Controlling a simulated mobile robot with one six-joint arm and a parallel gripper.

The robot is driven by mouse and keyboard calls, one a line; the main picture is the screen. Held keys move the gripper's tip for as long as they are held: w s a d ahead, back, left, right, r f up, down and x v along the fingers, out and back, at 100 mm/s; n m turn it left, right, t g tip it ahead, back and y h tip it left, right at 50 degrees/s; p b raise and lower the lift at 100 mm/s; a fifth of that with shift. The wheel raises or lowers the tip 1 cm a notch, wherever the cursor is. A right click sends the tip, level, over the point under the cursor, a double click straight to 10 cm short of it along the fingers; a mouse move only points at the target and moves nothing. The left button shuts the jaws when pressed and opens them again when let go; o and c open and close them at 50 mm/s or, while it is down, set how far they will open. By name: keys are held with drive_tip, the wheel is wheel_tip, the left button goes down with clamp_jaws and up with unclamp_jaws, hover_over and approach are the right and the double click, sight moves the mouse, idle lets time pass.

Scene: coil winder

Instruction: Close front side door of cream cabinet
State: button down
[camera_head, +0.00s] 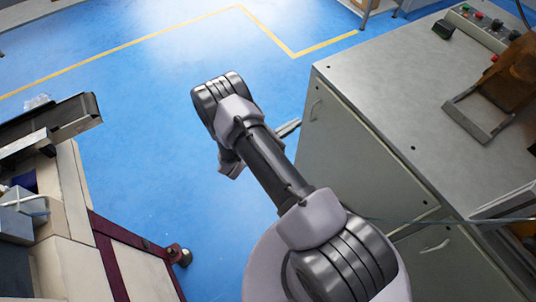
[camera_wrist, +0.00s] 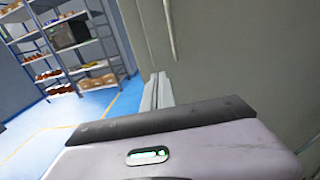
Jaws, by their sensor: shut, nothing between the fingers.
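The cream cabinet (camera_head: 455,95) stands at the right in the head view, with a grey-cream top. In the wrist view the door (camera_wrist: 235,60) fills the right side, with a long upright handle (camera_wrist: 169,28). I cannot tell whether a gap is left at its edge. My gripper (camera_head: 292,126) is shut and empty, beside the door's handle end. Its fingers (camera_wrist: 159,80) lie close to the door; contact is unclear.
A second door (camera_head: 450,265) with its own handle is nearer me. A cable (camera_head: 440,219) crosses the cabinet's face. A cream and maroon machine (camera_head: 70,235) stands at the left. Blue floor (camera_head: 150,130) between is clear. Shelves (camera_wrist: 70,45) stand far off.

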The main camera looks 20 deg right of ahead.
drive_tip(key=shift+a, duration=0.1)
drive_tip(key=s+a+p, duration=0.2)
drive_tip(key=a, duration=1.2)
drive_tip(key=s+d+r+m+g+y, duration=0.1)
drive_tip(key=s+r+m+g+y, duration=0.25)
drive_tip(key=r+m, duration=0.45)
drive_tip(key=s+r+m+g+y, duration=0.3)
drive_tip(key=s+r+m+y, duration=0.15)
drive_tip(key=r, duration=0.85)
drive_tip(key=s+a+r+m+t+y, duration=0.9)
drive_tip(key=s+r+m+y, duration=0.1)
drive_tip(key=r, duration=0.4)
drive_tip(key=shift+a+m+y, duration=0.3)
drive_tip(key=shift+m+y, duration=0.5)
drive_tip(key=shift+m, duration=0.15)
